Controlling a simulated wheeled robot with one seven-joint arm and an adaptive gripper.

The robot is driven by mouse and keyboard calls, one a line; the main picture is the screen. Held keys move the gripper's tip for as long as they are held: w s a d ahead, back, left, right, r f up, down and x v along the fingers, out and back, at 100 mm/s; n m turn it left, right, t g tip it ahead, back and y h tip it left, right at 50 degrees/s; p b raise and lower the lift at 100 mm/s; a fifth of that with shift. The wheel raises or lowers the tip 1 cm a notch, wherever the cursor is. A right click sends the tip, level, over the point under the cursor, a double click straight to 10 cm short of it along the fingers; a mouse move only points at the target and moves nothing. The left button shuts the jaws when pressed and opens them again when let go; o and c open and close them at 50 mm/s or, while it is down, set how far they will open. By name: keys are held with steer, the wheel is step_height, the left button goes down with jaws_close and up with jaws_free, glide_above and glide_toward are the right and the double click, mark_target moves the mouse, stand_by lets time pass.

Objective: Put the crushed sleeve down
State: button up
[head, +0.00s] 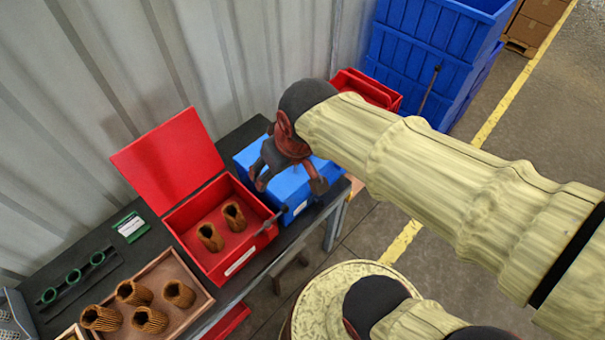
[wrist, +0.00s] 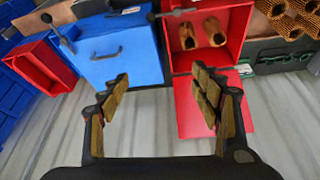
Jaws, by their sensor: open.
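My gripper (head: 290,184) is open and empty above the blue box; its spread fingers also show in the wrist view (wrist: 163,88). An open red box (head: 214,262) stands to the left of the blue box, its lid (head: 170,160) raised against the wall side. Two brown pleated sleeves (head: 209,237) (head: 234,216) are inside it, apart from my gripper. They also show in the wrist view (wrist: 187,36) (wrist: 214,32). I cannot tell from these frames whether either is crushed.
The blue box (head: 290,192) has a handle on top and looks shut. A wooden tray (head: 200,303) holds several pleated sleeves. A green-ringed gauge (head: 73,276) and a label card (head: 131,227) lie on the dark bench. Red bins and stacked blue crates (head: 420,60) stand beyond.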

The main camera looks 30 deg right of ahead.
steer(key=s+d+r+m, duration=0.1)
steer(key=s+d+r, duration=0.1)
steer(key=s, duration=0.4)
steer(key=shift+s+d+r+t, duration=0.2)
steer(key=shift+r+t, duration=0.2)
steer(key=shift+r, duration=0.25)
step_height(320, 180, down, 6)
steer(key=b, duration=0.6)
steer(key=shift+c, duration=1.1)
